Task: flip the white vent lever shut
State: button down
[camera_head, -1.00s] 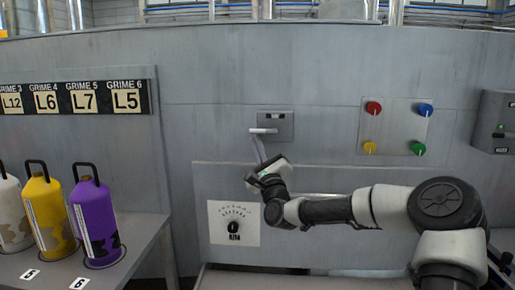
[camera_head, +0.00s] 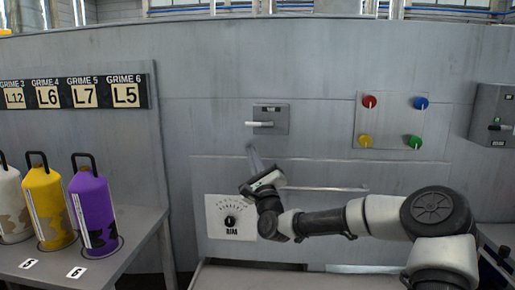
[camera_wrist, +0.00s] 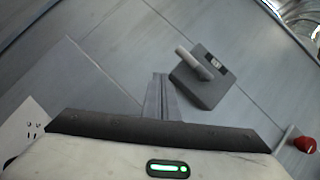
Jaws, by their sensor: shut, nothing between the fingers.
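The white vent lever (camera_head: 259,124) sticks out to the left from a grey wall plate (camera_head: 279,117) at the middle of the head view. The lever also shows in the wrist view (camera_wrist: 193,62), reaching up and left from its grey plate (camera_wrist: 205,92). My gripper (camera_head: 252,150) is just below the lever in the head view, with its narrow fingers pointing up. In the wrist view my gripper (camera_wrist: 159,78) has its fingers together and empty, left of the lever and plate. A gap shows between the fingers and the lever there.
A panel with red (camera_head: 369,101), blue (camera_head: 421,103), yellow (camera_head: 365,141) and green (camera_head: 415,142) knobs is to the right. A dial plate (camera_head: 231,218) is below. A horizontal rail (camera_head: 330,188) runs behind my arm. Bottles, including a purple one (camera_head: 95,210), stand on the left table.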

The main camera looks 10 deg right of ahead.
jog(key=s+a+f, duration=0.2)
jog(key=s+f, duration=0.2)
jog(key=s, duration=0.2)
jog(key=shift+s+f+p, duration=0.2)
jog(key=shift+s+p, duration=0.1)
jog(key=shift+p, duration=0.05)
